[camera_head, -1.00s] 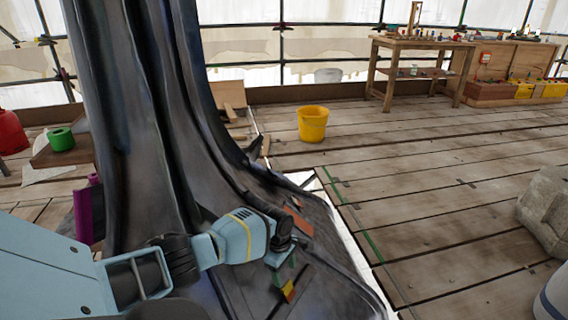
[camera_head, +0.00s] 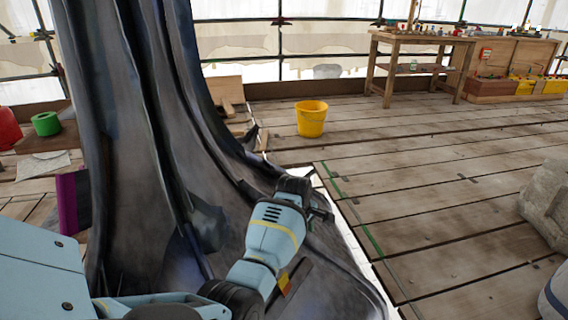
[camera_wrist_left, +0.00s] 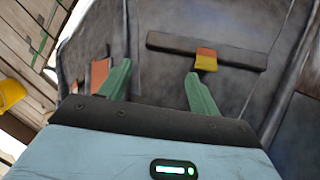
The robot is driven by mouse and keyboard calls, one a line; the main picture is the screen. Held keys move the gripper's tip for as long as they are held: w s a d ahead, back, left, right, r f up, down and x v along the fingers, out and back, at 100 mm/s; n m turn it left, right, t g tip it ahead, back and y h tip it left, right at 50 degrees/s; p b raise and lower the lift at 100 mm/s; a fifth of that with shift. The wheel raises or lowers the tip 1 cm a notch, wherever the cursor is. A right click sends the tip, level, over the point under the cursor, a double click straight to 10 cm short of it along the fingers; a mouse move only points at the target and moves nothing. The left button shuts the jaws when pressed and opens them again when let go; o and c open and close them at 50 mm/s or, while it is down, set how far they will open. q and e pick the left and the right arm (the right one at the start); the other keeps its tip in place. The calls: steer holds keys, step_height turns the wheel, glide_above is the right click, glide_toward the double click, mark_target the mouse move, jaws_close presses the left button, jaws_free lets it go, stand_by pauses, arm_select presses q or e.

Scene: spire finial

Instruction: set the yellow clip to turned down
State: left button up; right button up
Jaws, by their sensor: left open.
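The yellow clip (camera_wrist_left: 206,61) has an orange upper part and a yellow lower part in the left wrist view. It sits across a dark bar (camera_wrist_left: 238,57) on the grey metal surface. In the head view, the clip (camera_head: 284,284) shows small beside my left forearm, partly hidden by it. I cannot tell its setting for sure. My left gripper (camera_wrist_left: 160,88) is open and empty, its two green fingers apart. The right finger's tip is just below the clip in that picture; I cannot tell if they touch. In the head view the fingers are hidden behind the wrist.
The dark fluted spire (camera_head: 130,130) rises at left and flares into a wide skirt. An orange-brown patch (camera_wrist_left: 99,72) lies behind the left finger. A yellow bucket (camera_head: 311,119) stands on the plank floor, with a wooden workbench (camera_head: 420,42) beyond.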

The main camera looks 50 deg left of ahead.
mark_target(282, 277)
arm_select(q)
steer(key=s+f+g, duration=0.1)
steer(key=s, duration=0.1)
steer(key=s+f, duration=0.2)
steer(key=s+f+n+g+b, duration=0.1)
steer(key=s+f, duration=0.1)
steer(key=s, duration=0.1)
steer(key=shift+s+g, duration=0.1)
steer(key=shift+g, duration=0.2)
steer(key=shift+s, duration=0.2)
steer(key=shift+f+b, duration=2)
steer(key=shift+f, duration=2)
arm_select(e)
step_height(282, 277, down, 6)
steer(key=s, duration=0.1)
steer(key=shift+g, duration=0.4)
arm_select(q)
steer(key=shift+r, duration=0.1)
